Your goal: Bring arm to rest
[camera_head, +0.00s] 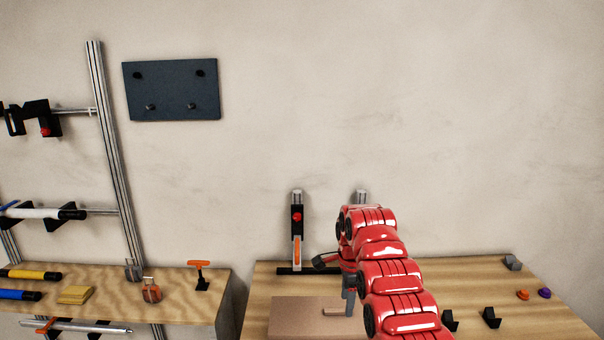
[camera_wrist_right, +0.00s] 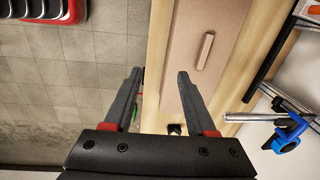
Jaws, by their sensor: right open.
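My red right arm (camera_head: 385,275) reaches from the lower right over the wooden workbench (camera_head: 480,285). Its gripper (camera_head: 348,298) is partly hidden behind the arm's own links in the head view. In the right wrist view the gripper (camera_wrist_right: 160,75) is open, with two dark fingers apart and nothing between them. Beyond the fingertips are the bench edge and a tan board (camera_wrist_right: 188,90) with a small wooden bar (camera_wrist_right: 206,51) on it. My left gripper is not in view.
A black stand with an upright post (camera_head: 297,225) is at the back of the bench. Small black blocks (camera_head: 490,318) and orange and purple pieces (camera_head: 523,294) lie at right. A second table (camera_head: 180,300) at left holds tools beside a rack post (camera_head: 115,150).

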